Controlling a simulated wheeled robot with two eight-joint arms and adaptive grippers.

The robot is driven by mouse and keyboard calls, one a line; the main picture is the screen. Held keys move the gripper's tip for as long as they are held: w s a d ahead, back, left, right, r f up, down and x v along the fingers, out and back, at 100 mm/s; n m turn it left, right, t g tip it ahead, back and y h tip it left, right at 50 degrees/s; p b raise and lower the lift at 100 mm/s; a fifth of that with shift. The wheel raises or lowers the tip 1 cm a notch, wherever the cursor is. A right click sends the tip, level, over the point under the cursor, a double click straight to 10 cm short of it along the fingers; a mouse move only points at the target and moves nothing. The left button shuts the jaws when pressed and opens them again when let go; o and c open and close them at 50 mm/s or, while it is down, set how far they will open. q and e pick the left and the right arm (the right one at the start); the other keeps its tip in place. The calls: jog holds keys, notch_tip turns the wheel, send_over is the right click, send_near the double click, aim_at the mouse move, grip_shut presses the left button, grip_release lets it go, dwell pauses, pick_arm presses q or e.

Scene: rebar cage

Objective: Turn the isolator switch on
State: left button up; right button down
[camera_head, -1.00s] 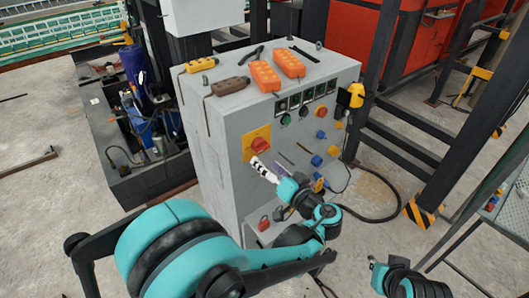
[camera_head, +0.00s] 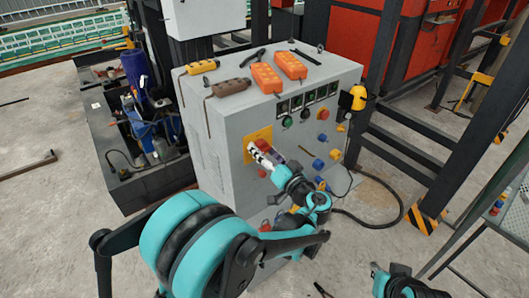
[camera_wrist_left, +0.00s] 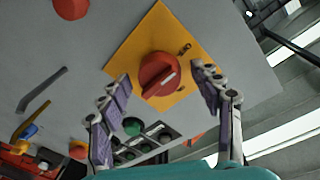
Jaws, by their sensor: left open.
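The isolator switch is a round red knob on a yellow square plate on the front of the grey cabinet. In the left wrist view the red knob (camera_wrist_left: 160,74) sits on the yellow plate (camera_wrist_left: 150,35), with a pale mark on its raised grip. My left gripper (camera_wrist_left: 160,85) is open, one finger on each side of the knob; I cannot tell whether they touch it. In the head view my left gripper (camera_head: 262,154) is in front of the yellow plate (camera_head: 251,137) and hides much of the knob. Part of my right arm shows at the bottom right; its fingertips are unclear.
The grey cabinet (camera_head: 222,150) carries meters, buttons and blue sockets right of the switch. Orange socket blocks (camera_head: 266,77) lie on its top. A yellow-black device (camera_head: 352,98) hangs at its right corner. A dark steel frame (camera_head: 420,130) stands to the right.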

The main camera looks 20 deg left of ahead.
pick_arm(q)
jog(key=c, duration=1.2)
jog(key=shift+o, duration=0.2)
jog(key=shift+m, duration=0.3)
jog(key=m, duration=0.3)
jog(key=shift+r+m+p, duration=0.1)
jog(key=shift+m+p, duration=0.2)
jog(key=m, duration=0.4)
jog(key=shift+g, duration=0.3)
jog(key=m, duration=0.4)
jog(key=shift+d+g+p, duration=0.1)
jog(key=shift+g+p, duration=0.2)
jog(key=shift+p, duration=0.05)
jog(key=shift+w+m+g, duration=0.1)
jog(key=shift+m+g, duration=0.2)
jog(key=shift+m, duration=2)
